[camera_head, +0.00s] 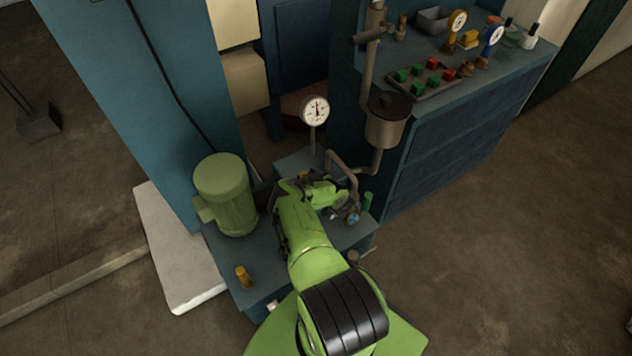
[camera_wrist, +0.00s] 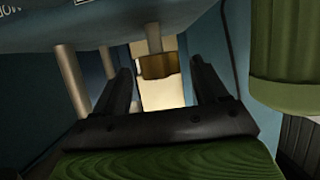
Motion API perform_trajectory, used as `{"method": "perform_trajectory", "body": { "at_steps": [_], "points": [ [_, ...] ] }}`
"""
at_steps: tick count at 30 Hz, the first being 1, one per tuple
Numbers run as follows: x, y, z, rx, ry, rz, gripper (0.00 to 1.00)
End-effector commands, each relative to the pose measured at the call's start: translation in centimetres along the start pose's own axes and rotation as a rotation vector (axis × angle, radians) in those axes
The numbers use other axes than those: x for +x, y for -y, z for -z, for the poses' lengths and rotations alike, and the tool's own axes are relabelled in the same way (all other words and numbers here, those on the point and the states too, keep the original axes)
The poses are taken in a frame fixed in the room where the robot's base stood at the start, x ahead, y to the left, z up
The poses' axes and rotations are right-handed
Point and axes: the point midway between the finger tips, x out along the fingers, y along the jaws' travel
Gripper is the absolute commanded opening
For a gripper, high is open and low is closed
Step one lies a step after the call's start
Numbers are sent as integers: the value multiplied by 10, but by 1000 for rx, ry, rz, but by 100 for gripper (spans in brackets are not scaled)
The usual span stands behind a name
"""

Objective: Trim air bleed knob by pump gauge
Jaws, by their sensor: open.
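The pump gauge (camera_head: 315,110) is a round white dial with a red needle, on a thin stem behind the arm in the head view. In the wrist view a brass knob (camera_wrist: 158,66) on a pale stem lies between the two dark fingers of my gripper (camera_wrist: 162,70). The fingers are open, with a visible gap on each side of the knob. In the head view my arm covers most of the area below the gauge, so the knob and fingertips cannot be made out clearly there.
A green motor (camera_head: 225,195) stands left of my arm; its green body (camera_wrist: 282,50) also shows at right in the wrist view. A pipe (camera_head: 342,170), a blue handwheel (camera_head: 353,216) and a funnel pot (camera_head: 386,120) stand to the right. A yellow fitting (camera_head: 243,277) stands at the front left.

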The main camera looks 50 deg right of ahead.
Motion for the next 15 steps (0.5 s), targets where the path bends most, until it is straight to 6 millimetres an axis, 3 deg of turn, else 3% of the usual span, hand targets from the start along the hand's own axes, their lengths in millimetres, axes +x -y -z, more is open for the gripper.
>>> {"method": "perform_trajectory", "body": {
  "at_steps": [7, 10, 15],
  "points": [
    [-66, 0, 6, -3, 5, -2, 73],
    [-72, -1, -5, -4, 3, -7, 73],
    [-99, -2, 3, 0, -4, -6, 73]
  ]
}}
